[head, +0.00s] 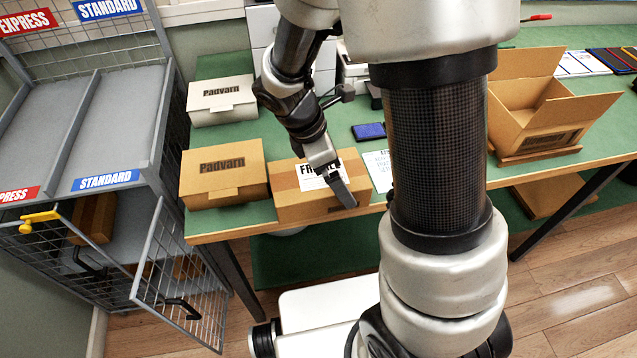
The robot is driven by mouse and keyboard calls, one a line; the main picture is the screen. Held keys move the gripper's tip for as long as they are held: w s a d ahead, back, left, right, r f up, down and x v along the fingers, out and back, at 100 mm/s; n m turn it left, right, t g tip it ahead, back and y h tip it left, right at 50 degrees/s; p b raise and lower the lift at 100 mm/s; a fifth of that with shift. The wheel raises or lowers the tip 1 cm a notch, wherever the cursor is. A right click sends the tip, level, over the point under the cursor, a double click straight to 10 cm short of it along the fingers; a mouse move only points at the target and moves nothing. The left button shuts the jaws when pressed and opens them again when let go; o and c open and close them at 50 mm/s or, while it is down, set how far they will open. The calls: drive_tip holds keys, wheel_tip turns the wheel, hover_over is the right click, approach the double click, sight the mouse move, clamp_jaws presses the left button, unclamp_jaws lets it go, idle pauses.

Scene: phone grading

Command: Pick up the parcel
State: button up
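The parcel is probably the brown cardboard box (287,203) with a white label (311,174) whose text begins "FR". It lies at the front edge of the green table. My gripper (340,190) points down at the right part of this box, and one dark finger shows over its top and front edge. My gripper covers part of the label. The other finger is hidden or not distinct, so I cannot tell whether the fingers are apart or touching the box.
A brown Padvarn box (222,190) stands close to the left of the labelled box, with a white Padvarn box (222,107) behind. A blue phone-like item (368,132) lies behind. An open carton (535,115) stands right. A wire cage (185,275) with an open door is left.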

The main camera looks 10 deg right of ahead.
drive_tip(key=shift+f, duration=0.2)
drive_tip(key=c, duration=1.1)
wheel_tip(320, 180, up, 11)
drive_tip(key=p, duration=0.2)
drive_tip(key=shift+f+p, duration=0.1)
drive_tip(key=shift+p, duration=0.25)
drive_tip(key=w+m+g+y+p, duration=0.1)
drive_tip(key=m+p, duration=0.2)
drive_tip(key=m, duration=0.3)
drive_tip(key=w+m+g+y+p, duration=0.2)
drive_tip(key=m+p, duration=0.1)
drive_tip(key=m, duration=0.3)
drive_tip(key=w+m+g+y+p, duration=0.1)
drive_tip(key=w+m+p, duration=0.1)
drive_tip(key=m, duration=0.4)
drive_tip(key=shift+w+a+r+g+p, duration=0.1)
drive_tip(key=shift+w+r+g+p, duration=0.15)
drive_tip(key=shift+p, duration=0.6)
